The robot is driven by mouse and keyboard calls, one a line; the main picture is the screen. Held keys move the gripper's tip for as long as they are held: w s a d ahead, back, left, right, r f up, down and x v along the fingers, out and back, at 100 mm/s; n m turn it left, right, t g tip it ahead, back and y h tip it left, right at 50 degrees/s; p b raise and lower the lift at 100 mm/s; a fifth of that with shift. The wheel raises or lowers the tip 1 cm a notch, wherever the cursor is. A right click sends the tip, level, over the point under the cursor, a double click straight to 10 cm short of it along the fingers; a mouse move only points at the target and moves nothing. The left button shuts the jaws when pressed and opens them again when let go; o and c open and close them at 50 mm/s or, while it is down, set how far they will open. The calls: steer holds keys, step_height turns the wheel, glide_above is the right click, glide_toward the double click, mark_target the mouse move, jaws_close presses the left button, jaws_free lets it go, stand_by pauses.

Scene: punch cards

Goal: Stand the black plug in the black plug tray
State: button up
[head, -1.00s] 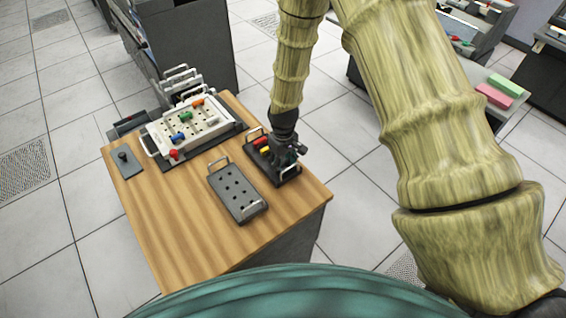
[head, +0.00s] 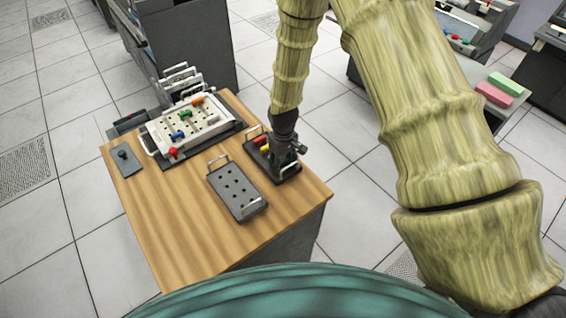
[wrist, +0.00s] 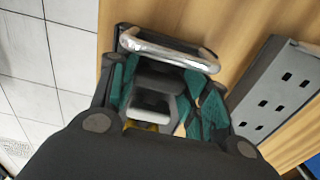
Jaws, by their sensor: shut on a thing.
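My gripper (head: 284,168) points down over the near end of a dark tray (head: 256,152) with wire handles, at the table's right side. In the wrist view its teal finger pads (wrist: 158,98) close on a dark block, which looks like the black plug (wrist: 158,79). The plug's lower end is hidden, so I cannot tell whether it still sits in the tray. Red (head: 261,140) and yellow (head: 264,149) plugs stand in the tray behind my gripper. I cannot tell which tray is the black plug tray.
A grey holed tray (head: 222,187) with handles lies just left of my gripper, its holes looking empty. A white board (head: 202,122) with coloured plugs is farther back. A small dark plate (head: 129,167) with a black knob lies far left. The front tabletop is bare.

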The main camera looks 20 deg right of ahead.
mark_target(283, 163)
steer(key=shift+s+f, duration=0.1)
steer(key=o, duration=0.9)
step_height(283, 163, up, 12)
steer(key=shift+a, duration=0.1)
stand_by(0.5)
